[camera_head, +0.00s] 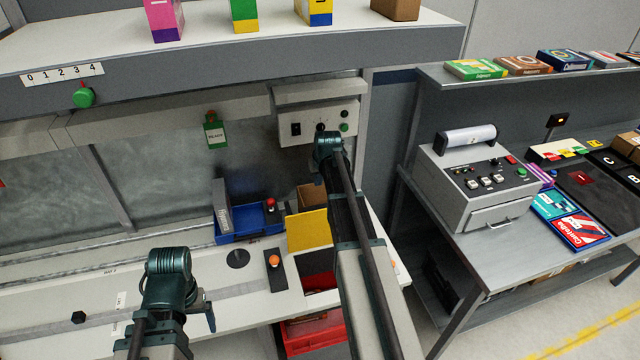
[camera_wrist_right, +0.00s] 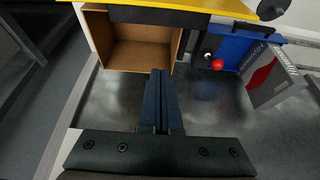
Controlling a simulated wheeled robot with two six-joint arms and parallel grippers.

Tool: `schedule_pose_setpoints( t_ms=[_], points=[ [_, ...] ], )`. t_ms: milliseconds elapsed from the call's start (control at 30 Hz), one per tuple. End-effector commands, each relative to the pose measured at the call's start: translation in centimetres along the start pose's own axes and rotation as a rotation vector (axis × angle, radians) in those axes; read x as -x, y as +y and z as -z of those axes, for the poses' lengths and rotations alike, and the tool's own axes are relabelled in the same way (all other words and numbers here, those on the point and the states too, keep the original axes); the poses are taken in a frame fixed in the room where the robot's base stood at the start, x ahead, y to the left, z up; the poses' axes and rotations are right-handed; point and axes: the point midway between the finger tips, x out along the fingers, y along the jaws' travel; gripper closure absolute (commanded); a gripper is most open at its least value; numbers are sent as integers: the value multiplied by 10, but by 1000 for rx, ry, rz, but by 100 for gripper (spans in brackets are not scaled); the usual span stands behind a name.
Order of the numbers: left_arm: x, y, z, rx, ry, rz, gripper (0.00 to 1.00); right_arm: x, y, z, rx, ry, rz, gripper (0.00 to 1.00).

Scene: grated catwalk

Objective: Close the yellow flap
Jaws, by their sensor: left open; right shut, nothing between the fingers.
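The yellow flap (camera_head: 308,230) stands upright at the back edge of a dark square opening (camera_head: 320,282) in the white bench; the opening is uncovered. In the right wrist view the flap's yellow edge (camera_wrist_right: 195,6) runs along the top. My right gripper (camera_wrist_right: 160,76) is shut and empty, beyond the flap and near an open cardboard box (camera_wrist_right: 143,50), apart from the flap. In the head view my right arm hides that gripper and part of the opening. My left gripper (camera_head: 208,314) is low at the left over the bench front, mostly hidden by its arm, open and away from the flap.
A blue bin (camera_head: 240,232) with a red-topped item stands left of the flap, beside the cardboard box (camera_head: 312,194). An orange button (camera_head: 274,260) is left of the opening. A red bin (camera_head: 315,332) sits below. A control box (camera_head: 320,124) hangs behind.

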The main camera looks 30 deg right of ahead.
Motion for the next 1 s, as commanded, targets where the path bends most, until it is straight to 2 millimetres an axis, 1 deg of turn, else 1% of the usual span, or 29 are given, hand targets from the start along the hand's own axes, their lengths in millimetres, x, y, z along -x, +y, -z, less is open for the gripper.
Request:
schedule_pose_setpoints(
  t_ms=[33, 467, 533, 600, 700, 1000],
  points=[
    [-14, 1, 1, -2, 0, 0, 9, -14, 0, -1, 0, 0, 0, 100],
    [-75, 7, 4, -12, 0, 2, 9, -81, 0, -2, 0, 0, 0, 100],
    [-69, 6, 4, -12, 0, 2, 9, -68, -1, -17, 0, 0, 0, 100],
    [-69, 6, 4, -12, 0, 2, 9, -64, -1, -28, 0, 0, 0, 100],
    [-69, 6, 4, -12, 0, 2, 9, -60, -1, -36, 0, 0, 0, 100],
    [-69, 6, 4, -12, 0, 2, 9, -60, 0, -38, 1, 0, 0, 100]
  ],
)
